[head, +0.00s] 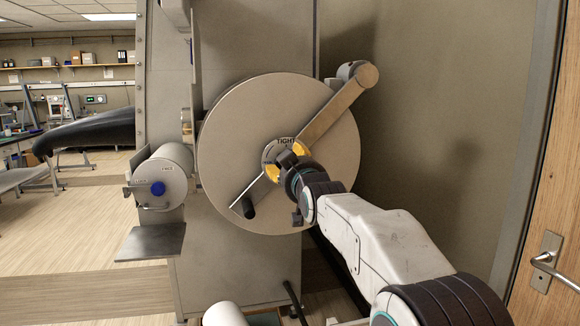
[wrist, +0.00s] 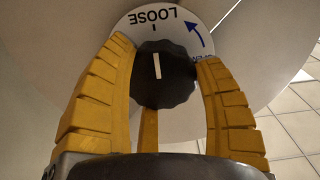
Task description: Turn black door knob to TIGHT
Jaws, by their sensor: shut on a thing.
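The black knob (wrist: 166,77) has a scalloped edge and a white pointer line. In the wrist view it sits between the yellow fingers of my gripper (wrist: 168,85), which is shut on it. The pointer line points roughly at a tick beside the word LOOSE on the white dial plate (wrist: 183,24); the lettering is upside down in this view. In the head view my gripper (head: 287,161) is at the middle of the large round door (head: 235,130). The word TIGHT shows on the dial plate (head: 285,141) just above my gripper, which hides most of the knob.
A diagonal metal bar (head: 328,112) crosses the door, with a black handle (head: 248,208) at its lower end. A small cylindrical port (head: 172,172) with a blue knob (head: 158,188) and a shelf (head: 151,243) are at left. A wooden door (head: 555,200) stands at right.

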